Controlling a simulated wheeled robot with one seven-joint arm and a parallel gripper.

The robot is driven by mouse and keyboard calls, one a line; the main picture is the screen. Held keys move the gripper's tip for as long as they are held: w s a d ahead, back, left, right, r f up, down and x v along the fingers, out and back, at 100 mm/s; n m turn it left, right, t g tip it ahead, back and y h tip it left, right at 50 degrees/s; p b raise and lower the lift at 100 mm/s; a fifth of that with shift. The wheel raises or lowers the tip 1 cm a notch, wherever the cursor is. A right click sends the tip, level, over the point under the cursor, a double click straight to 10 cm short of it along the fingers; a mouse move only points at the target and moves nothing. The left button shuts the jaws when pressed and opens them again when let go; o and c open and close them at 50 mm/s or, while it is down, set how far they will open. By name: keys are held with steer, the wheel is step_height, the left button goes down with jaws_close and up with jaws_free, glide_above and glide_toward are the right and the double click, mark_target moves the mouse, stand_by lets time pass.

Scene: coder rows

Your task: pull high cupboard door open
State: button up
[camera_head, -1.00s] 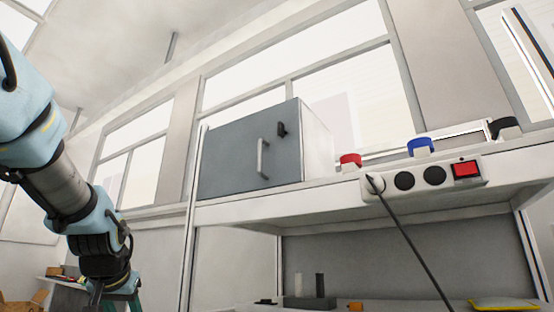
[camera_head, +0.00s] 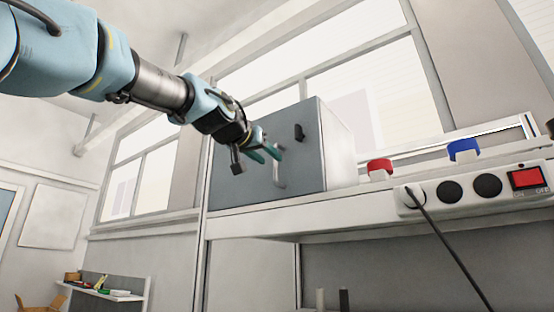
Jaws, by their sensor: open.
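The high cupboard (camera_head: 335,150) is a box with a grey door and a white side, standing on the upper shelf. Its door (camera_head: 240,183) looks closed. A light vertical bar handle (camera_head: 279,172) is on the door's right part, and a small black fitting (camera_head: 299,132) sits above it. My gripper (camera_head: 262,155) is in front of the door, just left of the handle's upper end. Its teal fingers are apart and nothing shows between them. The fingers overlap the handle's top in the picture; I cannot tell whether they touch it.
The white shelf (camera_head: 330,207) runs below the cupboard. To the right are a red-topped item (camera_head: 380,166), a blue-topped item (camera_head: 463,150) and a socket strip (camera_head: 470,188) with a hanging black cable (camera_head: 455,255). A small table (camera_head: 110,294) stands far left.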

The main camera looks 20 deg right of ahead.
mark_target(275, 163)
steer(key=shift+p+x, duration=0.75)
steer(key=shift+x, duration=2.05)
steer(key=shift+c, duration=0.3)
jaws_close()
steer(key=shift+a, duration=0.1)
